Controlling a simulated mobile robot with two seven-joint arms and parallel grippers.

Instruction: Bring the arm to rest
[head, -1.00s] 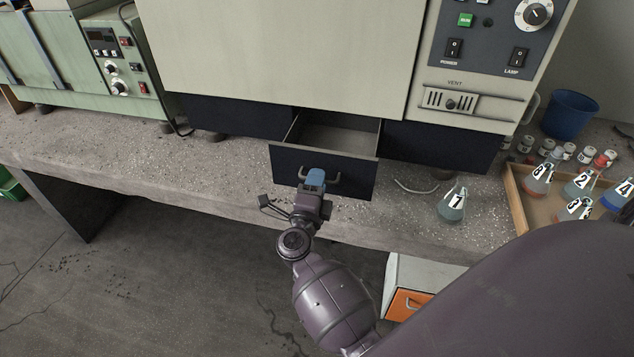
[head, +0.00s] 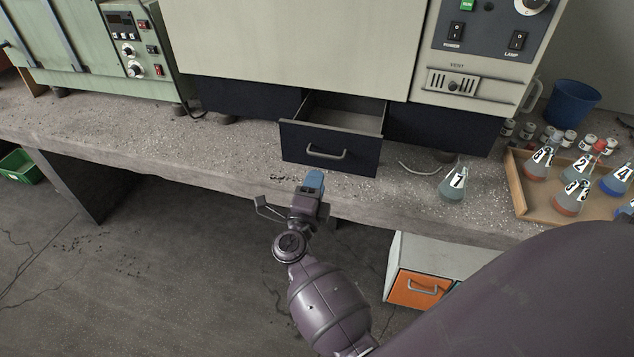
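My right gripper (head: 314,183), with blue fingertips, is in front of the bench edge, a little nearer than the open drawer (head: 329,152). It is apart from the drawer's handle (head: 325,153), and nothing shows in it. From this angle its fingers overlap, so their gap cannot be seen. My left gripper is not in view. The dark-fronted drawer is pulled out below the large beige cabinet (head: 300,35), and the part of its inside that shows looks empty.
A flask marked 7 (head: 454,185) stands on the concrete bench (head: 230,160). A wooden tray (head: 515,190) with several numbered flasks is at the right, below a blue bucket (head: 572,108). An orange-fronted drawer unit (head: 415,292) is under the bench. The floor at left is mostly clear.

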